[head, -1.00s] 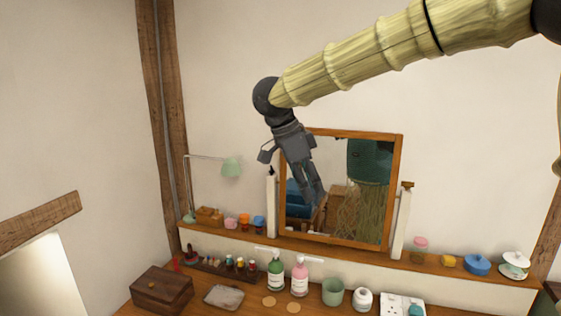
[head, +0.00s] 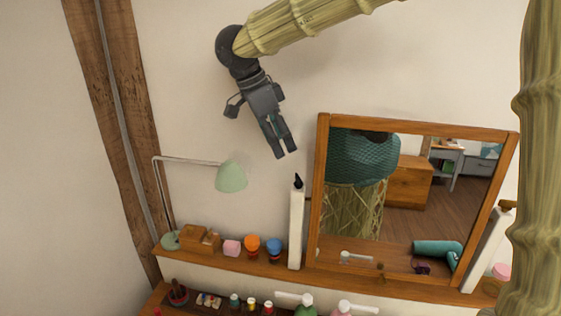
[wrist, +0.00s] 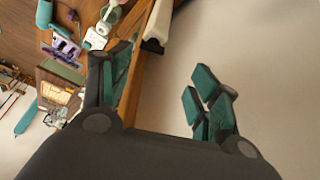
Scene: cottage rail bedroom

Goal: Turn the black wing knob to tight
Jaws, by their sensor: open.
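The black wing knob (head: 298,181) is small and dark and sits at the top of the white post (head: 296,228) on the left side of the tilting mirror (head: 340,215). My gripper (head: 286,154) is above and slightly left of the knob in the head view, empty and apart from it, with its fingers pointing down. In the wrist view my gripper (wrist: 165,62) has its fingers spread apart. The white post (wrist: 158,22) shows at the top there, with a small dark part at its end that I cannot clearly make out as the knob.
A green lamp (head: 231,176) stands left of the post. Small jars, including an orange one (head: 252,245), line the wooden shelf (head: 215,262). Bottles stand on the surface below. The wall above the shelf is clear.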

